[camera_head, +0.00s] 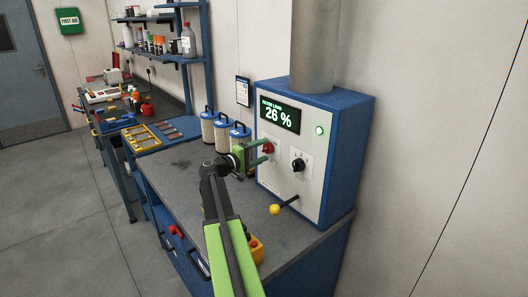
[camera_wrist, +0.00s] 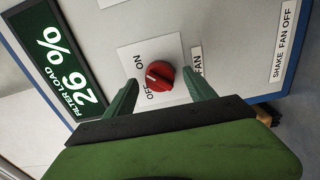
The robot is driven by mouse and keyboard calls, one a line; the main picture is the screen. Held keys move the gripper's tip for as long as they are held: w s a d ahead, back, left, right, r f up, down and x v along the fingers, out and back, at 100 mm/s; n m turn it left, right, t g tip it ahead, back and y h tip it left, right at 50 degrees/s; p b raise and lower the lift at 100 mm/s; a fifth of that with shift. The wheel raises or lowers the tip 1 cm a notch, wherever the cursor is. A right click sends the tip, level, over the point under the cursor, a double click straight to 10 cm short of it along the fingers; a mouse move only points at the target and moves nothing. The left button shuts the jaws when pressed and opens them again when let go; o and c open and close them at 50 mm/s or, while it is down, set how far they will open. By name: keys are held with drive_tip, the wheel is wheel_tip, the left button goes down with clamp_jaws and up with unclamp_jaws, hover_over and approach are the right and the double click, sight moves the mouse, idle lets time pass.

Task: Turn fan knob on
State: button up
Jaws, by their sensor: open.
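The fan knob (camera_wrist: 160,75) is red and round, on a white plate marked ON and OFF, with a FAN label beside it. Its white mark is on the left side in the wrist view; which word it points at I cannot tell for sure. The knob also shows in the head view (camera_head: 268,149), partly behind my gripper (camera_head: 264,152). My gripper (camera_wrist: 159,80) is open, with one green finger on each side of the knob. Gaps show between the fingers and the knob, and contact is not visible. The OFF lettering is partly covered.
The control box (camera_head: 345,150) carries a display (camera_head: 279,115) reading 26 %, a lit green lamp (camera_head: 319,130), a black knob (camera_head: 298,165) right of the red one, and a yellow-ended lever (camera_head: 275,209) below. Filter canisters (camera_head: 221,131) stand to the left on the bench (camera_head: 180,175).

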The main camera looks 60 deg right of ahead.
drive_tip(key=v, duration=1.6)
drive_tip(key=shift+a, duration=0.3)
drive_tip(key=w+a+f+n+t+y, duration=0.1)
drive_tip(key=w+a+f+t, duration=0.25)
drive_tip(key=a, duration=0.55)
drive_tip(key=w+a+f+n+t+y, duration=0.2)
drive_tip(key=w+a+f, duration=0.25)
drive_tip(key=a, duration=0.45)
drive_tip(key=s+a+f+y, duration=0.2)
drive_tip(key=a+f+y, duration=0.2)
drive_tip(key=a, duration=0.7)
drive_tip(key=s+a+f+y, duration=0.1)
drive_tip(key=a+f+y, duration=0.4)
drive_tip(key=a, duration=0.6)
drive_tip(key=s+a+f+y, duration=0.2)
drive_tip(key=a+f+y, duration=0.3)
drive_tip(key=a, duration=0.7)
drive_tip(key=shift+s+f+n, duration=0.3)
drive_tip(key=shift+f+n, duration=0.1)
drive_tip(key=shift+f, duration=0.5)
drive_tip(key=shift+a, duration=0.1)
